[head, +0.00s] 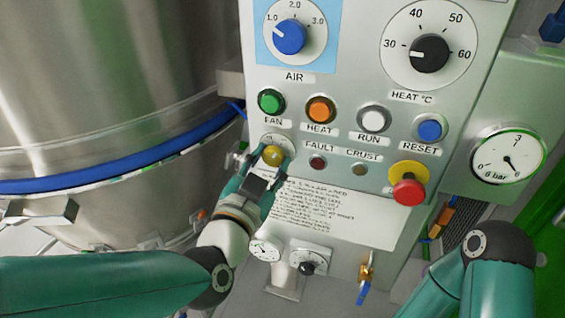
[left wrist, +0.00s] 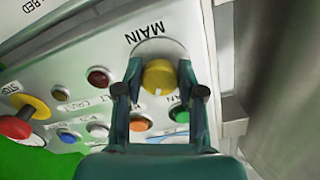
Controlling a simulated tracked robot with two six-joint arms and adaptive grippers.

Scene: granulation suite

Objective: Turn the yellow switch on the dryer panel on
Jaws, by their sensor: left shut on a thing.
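The yellow switch (head: 273,155) is a round knob on the pale grey dryer panel (head: 345,95), below the green FAN button. In the left wrist view the yellow switch (left wrist: 158,77) sits under the word MAIN, between the two fingers of my left gripper (left wrist: 157,90). My left gripper (head: 261,168) is shut on the knob in the head view, reaching up from below. A light mark shows on the knob's face, but its exact setting is hard to tell. My right arm shows at the lower right of the head view; its gripper is out of view.
Close by are the green FAN button (head: 271,102), the orange HEAT button (head: 321,109), the white RUN button (head: 373,118) and the blue RESET button (head: 429,128). A red emergency stop (head: 408,190) juts out at right. A steel vessel (head: 110,75) with a blue band stands left.

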